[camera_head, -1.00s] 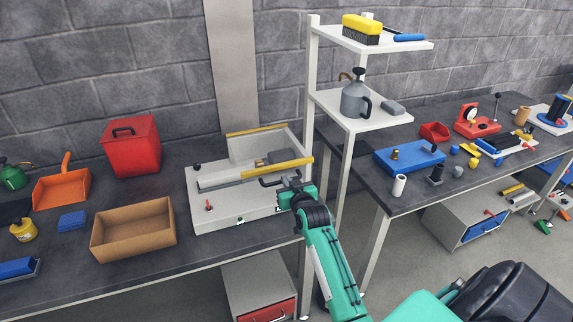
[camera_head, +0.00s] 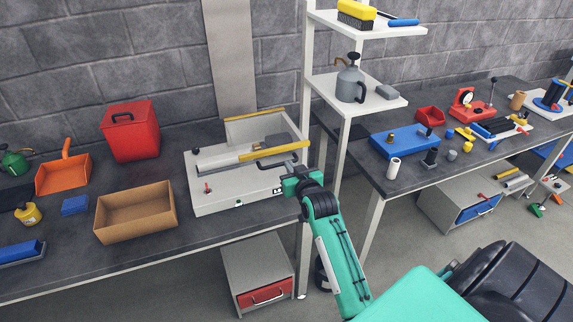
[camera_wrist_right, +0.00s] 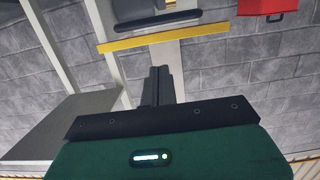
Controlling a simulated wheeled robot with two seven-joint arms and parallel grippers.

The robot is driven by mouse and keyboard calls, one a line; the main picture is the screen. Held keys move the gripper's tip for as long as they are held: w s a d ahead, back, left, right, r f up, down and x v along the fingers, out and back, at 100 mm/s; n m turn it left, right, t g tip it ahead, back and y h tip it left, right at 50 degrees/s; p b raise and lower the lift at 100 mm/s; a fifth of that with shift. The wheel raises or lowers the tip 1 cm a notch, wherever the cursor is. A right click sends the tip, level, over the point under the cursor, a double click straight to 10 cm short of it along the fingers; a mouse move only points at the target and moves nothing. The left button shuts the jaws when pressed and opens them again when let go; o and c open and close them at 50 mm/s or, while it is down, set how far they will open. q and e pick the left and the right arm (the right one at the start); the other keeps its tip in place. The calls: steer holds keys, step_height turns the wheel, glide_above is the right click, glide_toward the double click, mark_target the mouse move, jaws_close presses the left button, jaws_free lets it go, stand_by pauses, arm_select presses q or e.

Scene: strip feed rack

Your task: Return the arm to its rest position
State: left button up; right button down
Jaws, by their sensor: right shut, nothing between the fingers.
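My right arm (camera_head: 338,255) reaches up from the lower right to the front right corner of a pale strip feed rack (camera_head: 215,195) on the left bench. My right gripper (camera_head: 287,176) is shut and empty, close to the rack's right end below a yellow bar (camera_head: 275,151). Whether it touches the rack cannot be told in the head view. In the right wrist view, the closed dark fingers (camera_wrist_right: 157,85) point toward the yellow bar (camera_wrist_right: 162,38), with a visible gap and nothing held. My left gripper is not in view.
An open cardboard box (camera_head: 136,212), a red bin (camera_head: 131,130) and an orange dustpan (camera_head: 63,174) stand left of the rack. A grey drawer cabinet (camera_head: 258,268) sits below the bench. The right bench carries several tools.

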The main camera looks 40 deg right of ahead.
steer(key=s+a+f+n+g+y, duration=0.15)
steer(key=s+a+f+g, duration=0.35)
steer(key=s, duration=0.7)
steer(key=s+a+f+n+g+y+b, duration=0.1)
steer(key=s+a+f+n+g, duration=0.2)
steer(key=s+a, duration=0.65)
steer(key=s+a+f+g+y, duration=0.1)
steer(key=s+a+f+g, duration=0.35)
steer(key=s, duration=0.95)
step_height(320, 180, down, 30)
steer(key=g, duration=0.1)
steer(key=s+d+f, duration=0.2)
steer(key=s+f, duration=0.7)
steer(key=f, duration=0.1)
steer(key=s+d+f+g, duration=0.1)
steer(key=s+f, duration=0.9)
steer(key=f, duration=0.1)
steer(key=shift+s+d+f, duration=0.15)
steer(key=shift+d+f, duration=0.1)
steer(key=shift+d, duration=0.15)
steer(key=shift+n+g, duration=0.25)
